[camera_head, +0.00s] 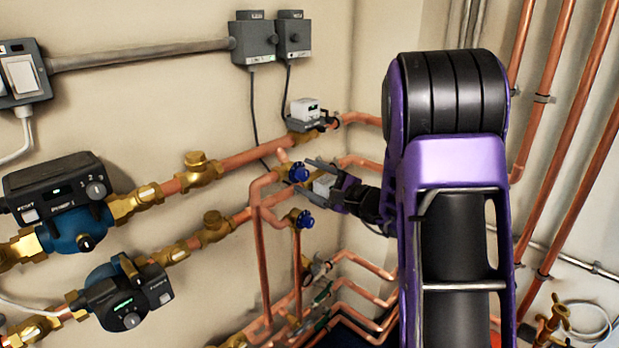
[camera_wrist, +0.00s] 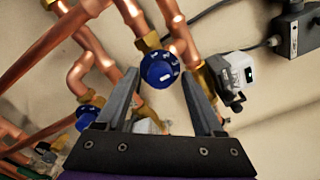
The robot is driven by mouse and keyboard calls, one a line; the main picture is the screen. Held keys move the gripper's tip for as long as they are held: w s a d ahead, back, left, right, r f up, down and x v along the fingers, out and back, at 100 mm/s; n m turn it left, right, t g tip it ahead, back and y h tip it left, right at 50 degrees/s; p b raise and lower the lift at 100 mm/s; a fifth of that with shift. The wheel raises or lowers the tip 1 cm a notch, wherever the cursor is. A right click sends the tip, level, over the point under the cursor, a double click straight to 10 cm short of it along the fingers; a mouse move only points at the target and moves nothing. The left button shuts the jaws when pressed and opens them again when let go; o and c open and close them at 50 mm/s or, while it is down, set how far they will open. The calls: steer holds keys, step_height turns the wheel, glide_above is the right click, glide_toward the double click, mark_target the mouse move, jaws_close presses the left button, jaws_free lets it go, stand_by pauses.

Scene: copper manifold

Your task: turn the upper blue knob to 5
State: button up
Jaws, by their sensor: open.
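The upper blue knob (camera_head: 299,172) sits on a brass valve at the copper pipes in the head view. It also shows in the wrist view (camera_wrist: 160,69), a round blue cap with white marks too small to read. My gripper (camera_head: 315,178) is open beside it, on its right in the head view. In the wrist view my gripper (camera_wrist: 160,82) has one finger on each side of the knob's outline; I cannot tell whether either touches it. The lower blue knob (camera_head: 305,219) sits below on another valve and shows at the left in the wrist view (camera_wrist: 87,117).
A white actuator box (camera_head: 305,109) stands above the upper knob and lies close to the right finger in the wrist view (camera_wrist: 238,74). Copper pipes (camera_head: 262,225) run around both knobs. Two pumps (camera_head: 70,205) (camera_head: 125,295) are at the left. Open air lies in front of the knobs.

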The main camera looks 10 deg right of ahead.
jaws_close()
stand_by(0.5)
steer(key=m+b, duration=0.1)
steer(key=m, duration=0.6)
steer(key=shift+m+p, duration=0.3)
steer(key=m+p, duration=0.2)
steer(key=m, duration=0.2)
steer(key=shift+s+m, duration=0.1)
steer(key=shift+m, duration=0.2)
steer(key=shift+m+p, duration=0.95)
steer(key=shift+m, duration=0.85)
steer(key=shift+a+f, duration=0.1)
